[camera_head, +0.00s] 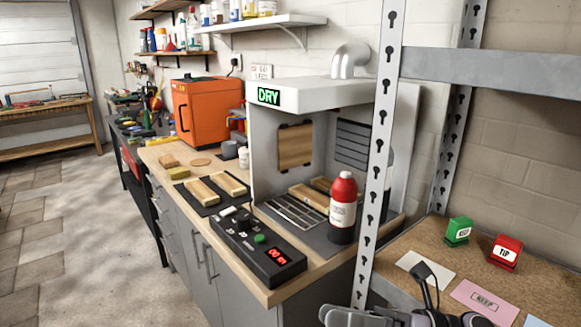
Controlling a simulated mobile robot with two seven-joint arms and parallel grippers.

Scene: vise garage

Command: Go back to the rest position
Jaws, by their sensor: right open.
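My right gripper (412,318) shows only in part at the bottom edge, right of centre, in front of the metal shelf rack. Its grey fingers are apart, and I see nothing held between them. The rest of the right arm is cut off by the frame. My left gripper is not in view.
The rack's perforated post (377,190) stands close beside my right gripper. Floor at left is clear.

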